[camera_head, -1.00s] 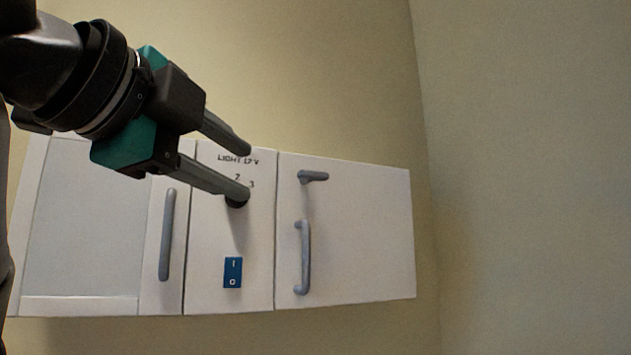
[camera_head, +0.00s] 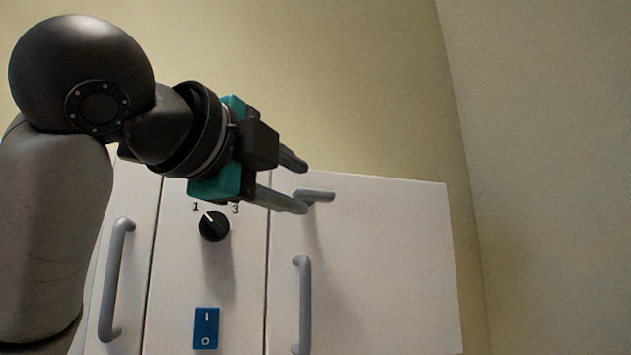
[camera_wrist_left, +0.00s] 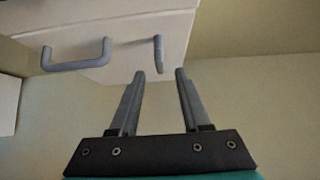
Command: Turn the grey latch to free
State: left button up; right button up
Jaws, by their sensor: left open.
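The grey latch (camera_head: 318,196) is a small lever near the top left of the right cabinet door. It lies roughly level in the head view, its free end to the right. In the left wrist view the latch (camera_wrist_left: 158,52) stands just beyond the fingertips, close to the gap between them. My left gripper (camera_head: 302,188) is open, its fingertips at the latch's left end in the head view. The wrist view shows nothing between the fingers (camera_wrist_left: 160,76). I cannot tell whether a finger touches the latch. My right gripper is not in view.
The right door (camera_head: 385,260) has a grey bar handle (camera_head: 303,305) below the latch. The middle panel has a black knob (camera_head: 214,226) and a blue switch (camera_head: 206,328). Another handle (camera_head: 116,280) is on the left door. A bare wall (camera_head: 540,150) stands to the right.

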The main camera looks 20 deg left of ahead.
aim_at(311, 193)
pick_arm(q)
jog(key=w, duration=0.1)
jog(key=w+p, duration=0.1)
jog(key=w, duration=0.1)
jog(key=w+d, duration=0.1)
jog(key=w, duration=0.1)
jog(key=shift+w, duration=0.3)
jog(key=shift+w+p, duration=0.15)
jog(key=shift+p, duration=0.15)
jog(key=shift+w, duration=0.1)
jog(key=shift+c, duration=0.9)
jog(key=shift+d, duration=0.1)
grip_shut()
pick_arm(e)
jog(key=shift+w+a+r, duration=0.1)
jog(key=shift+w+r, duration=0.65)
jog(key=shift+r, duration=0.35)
